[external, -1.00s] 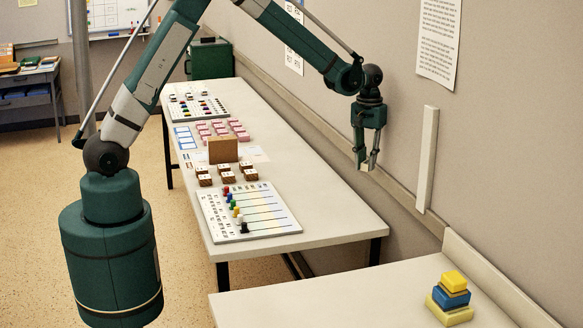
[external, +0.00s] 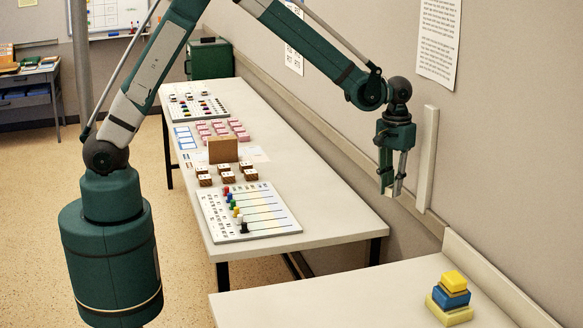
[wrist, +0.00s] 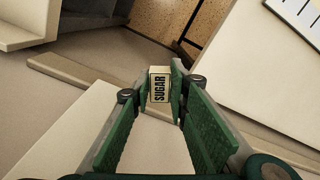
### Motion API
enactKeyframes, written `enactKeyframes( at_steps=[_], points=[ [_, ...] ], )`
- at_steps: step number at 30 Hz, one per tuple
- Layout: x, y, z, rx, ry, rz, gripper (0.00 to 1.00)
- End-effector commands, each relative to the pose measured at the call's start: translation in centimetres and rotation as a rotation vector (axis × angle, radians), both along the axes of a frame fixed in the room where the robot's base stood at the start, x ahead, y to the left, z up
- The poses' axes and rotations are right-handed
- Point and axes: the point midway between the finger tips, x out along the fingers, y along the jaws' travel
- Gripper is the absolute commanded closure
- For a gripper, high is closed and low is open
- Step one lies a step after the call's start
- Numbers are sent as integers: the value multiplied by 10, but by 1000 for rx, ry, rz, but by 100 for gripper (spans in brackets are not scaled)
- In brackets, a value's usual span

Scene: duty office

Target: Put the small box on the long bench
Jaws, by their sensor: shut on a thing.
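My gripper (external: 393,190) is shut on a small pale box (wrist: 159,88) with the word SUGAR on it, seen between the green fingers in the wrist view. In the external view the box is mostly hidden by the fingertips. My gripper is in the air close to the wall, right of the near end of the long bench (external: 300,170). The long bench is pale with dark legs, and its right part is bare.
On the bench are a white board (external: 265,222) with coloured pegs, brown blocks (external: 205,180), a brown upright panel (external: 223,150) and pink blocks. A nearer table (external: 330,290) carries a yellow and blue stack (external: 450,300). A pale upright strip (external: 430,150) is on the wall.

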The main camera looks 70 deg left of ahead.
Motion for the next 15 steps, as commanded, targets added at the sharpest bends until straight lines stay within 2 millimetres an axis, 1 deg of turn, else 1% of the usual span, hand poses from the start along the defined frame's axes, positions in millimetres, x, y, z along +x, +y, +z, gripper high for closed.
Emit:
enactKeyframes(
  at_steps=[1,3,8,15],
  points=[
    [-4,-17,1,0,0,-19,92],
    [-10,-37,2,0,0,-41,92],
    [-24,-83,4,-1,0,-92,92],
    [-50,-148,8,-1,0,-167,92]
  ],
)
